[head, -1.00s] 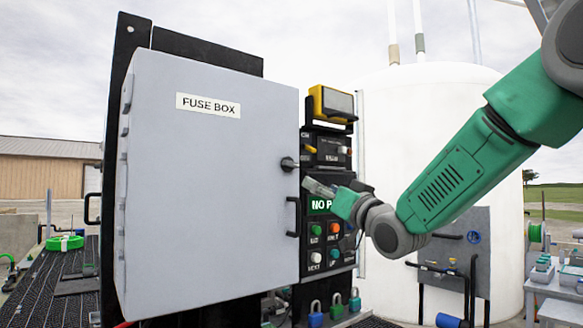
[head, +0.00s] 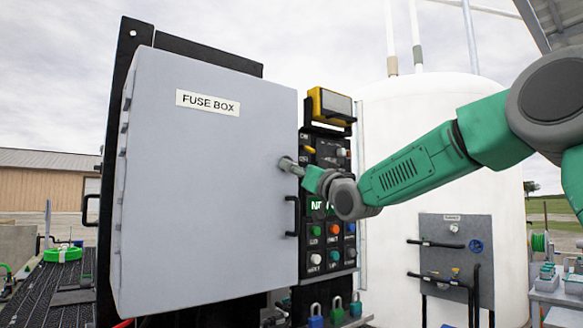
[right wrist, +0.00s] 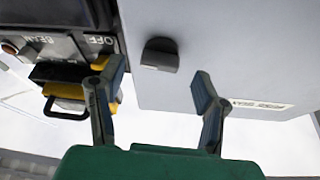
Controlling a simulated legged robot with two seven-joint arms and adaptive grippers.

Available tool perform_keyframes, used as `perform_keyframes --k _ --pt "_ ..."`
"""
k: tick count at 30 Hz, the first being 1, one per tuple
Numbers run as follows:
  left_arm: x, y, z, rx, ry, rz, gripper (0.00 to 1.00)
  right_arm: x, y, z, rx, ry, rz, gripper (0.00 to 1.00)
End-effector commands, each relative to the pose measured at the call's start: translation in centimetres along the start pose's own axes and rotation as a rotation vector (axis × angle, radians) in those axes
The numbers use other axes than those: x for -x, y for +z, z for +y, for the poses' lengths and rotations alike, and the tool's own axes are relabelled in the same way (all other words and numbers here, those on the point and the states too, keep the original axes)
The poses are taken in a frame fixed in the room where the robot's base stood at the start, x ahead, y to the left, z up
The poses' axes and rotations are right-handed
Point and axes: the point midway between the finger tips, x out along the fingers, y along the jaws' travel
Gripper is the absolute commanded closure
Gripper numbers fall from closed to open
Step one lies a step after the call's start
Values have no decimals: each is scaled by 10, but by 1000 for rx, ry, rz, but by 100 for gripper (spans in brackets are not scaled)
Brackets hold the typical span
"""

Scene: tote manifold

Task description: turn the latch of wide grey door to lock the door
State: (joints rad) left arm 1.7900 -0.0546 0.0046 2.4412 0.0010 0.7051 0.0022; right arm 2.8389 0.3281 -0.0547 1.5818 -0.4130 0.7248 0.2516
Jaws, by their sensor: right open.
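The wide grey door (head: 205,200) is the shut front of the box labelled FUSE BOX. Its latch, a small dark knob (right wrist: 160,54), shows near the door's edge in the right wrist view. My right gripper (head: 286,164) covers the latch in the head view, with its tips at the door's right edge. In the right wrist view my right gripper (right wrist: 155,85) is open, with one finger to each side of the latch's line. The latch lies ahead of the fingertips, and nothing is between them. My left gripper is not in view.
A control panel (head: 330,215) with coloured buttons stands right of the door, with a yellow-framed lamp (head: 332,104) above. A black handle (head: 292,216) sits below the latch. Padlocks (head: 337,309) stand underneath. A white tank (head: 440,150) is behind my right arm.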

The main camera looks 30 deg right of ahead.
Motion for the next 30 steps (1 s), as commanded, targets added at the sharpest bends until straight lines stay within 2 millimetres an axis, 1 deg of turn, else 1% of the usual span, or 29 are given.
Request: perform_keyframes --k 1,6,10,17,20,21,22,26,30 --pt "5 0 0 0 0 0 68 -9 -1 0 0 0 -1 41" --pt "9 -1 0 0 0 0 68 -24 -2 0 0 0 1 41" --pt "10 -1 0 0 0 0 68 -29 -2 0 -1 0 1 41" --pt "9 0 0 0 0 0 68 -29 0 0 -1 0 0 41" --pt "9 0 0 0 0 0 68 -29 0 -1 -1 0 0 73" --pt "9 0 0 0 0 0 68 -29 -1 0 -1 0 0 87" --pt "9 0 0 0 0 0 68 -29 -1 0 -1 0 0 91" --pt "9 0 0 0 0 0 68 -29 -1 0 3 -1 1 91" --pt "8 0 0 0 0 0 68 -29 -1 1 80 -33 1 91"
